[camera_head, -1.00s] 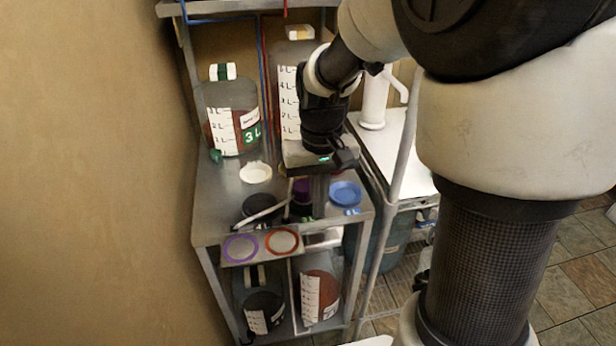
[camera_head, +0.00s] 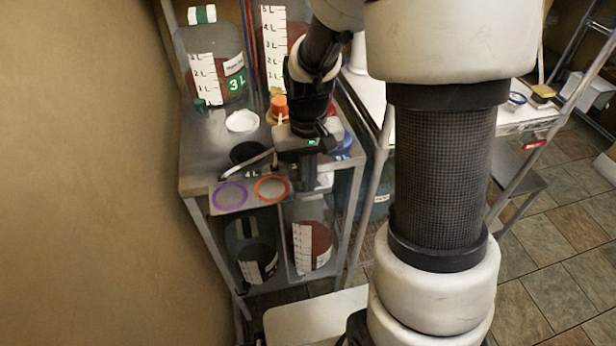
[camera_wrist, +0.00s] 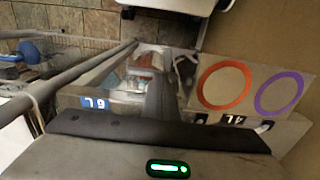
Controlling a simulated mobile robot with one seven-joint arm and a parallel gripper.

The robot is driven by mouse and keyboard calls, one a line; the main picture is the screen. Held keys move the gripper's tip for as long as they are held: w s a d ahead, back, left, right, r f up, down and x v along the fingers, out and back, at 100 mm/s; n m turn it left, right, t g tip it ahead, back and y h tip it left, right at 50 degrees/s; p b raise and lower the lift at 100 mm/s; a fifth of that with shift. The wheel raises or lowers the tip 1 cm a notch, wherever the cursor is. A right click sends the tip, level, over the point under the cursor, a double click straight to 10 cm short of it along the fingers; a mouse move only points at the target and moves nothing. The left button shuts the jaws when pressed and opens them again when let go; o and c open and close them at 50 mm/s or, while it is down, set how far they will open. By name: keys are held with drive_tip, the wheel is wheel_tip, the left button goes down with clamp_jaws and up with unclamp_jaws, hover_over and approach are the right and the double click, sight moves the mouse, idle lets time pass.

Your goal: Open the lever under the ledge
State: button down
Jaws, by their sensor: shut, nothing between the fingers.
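The ledge (camera_head: 250,194) is a flat grey plate at the front of the metal shelf, with a purple ring and an orange ring on it. It also shows at the right of the wrist view (camera_wrist: 243,62). I cannot make out the lever under it for certain; small dark and white parts (camera_wrist: 265,127) show by the ledge edge in the wrist view. My gripper (camera_head: 308,184) is shut and empty, pointing down just right of the orange ring. In the wrist view my dark fingers (camera_wrist: 160,97) are left of the ledge.
Two bottles with volume scales stand on the worktop, one marked 3 L (camera_head: 215,72). A white lid (camera_head: 242,121) and an orange-capped item (camera_head: 279,105) are nearby. Jars (camera_head: 312,245) stand on the lower shelf. A metal post (camera_head: 365,200) rises on the right; open floor lies right.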

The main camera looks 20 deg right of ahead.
sight(301, 197)
drive_tip(key=shift+a+f, duration=0.3)
drive_tip(key=shift+f, duration=0.05)
idle(0.3)
drive_tip(key=shift+a+f, duration=0.2)
drive_tip(key=shift+f, duration=0.1)
drive_tip(key=shift+a+f+b, duration=0.2)
drive_tip(key=shift+f, duration=0.3)
drive_tip(key=shift+a+f+b, duration=0.2)
drive_tip(key=shift+f, duration=0.25)
drive_tip(key=shift+f+b, duration=0.35)
drive_tip(key=shift+f, duration=0.6)
drive_tip(key=shift+d+f, duration=0.1)
drive_tip(key=shift+f, duration=0.7)
drive_tip(key=shift+r+p, duration=0.45)
drive_tip(key=shift+r, duration=0.35)
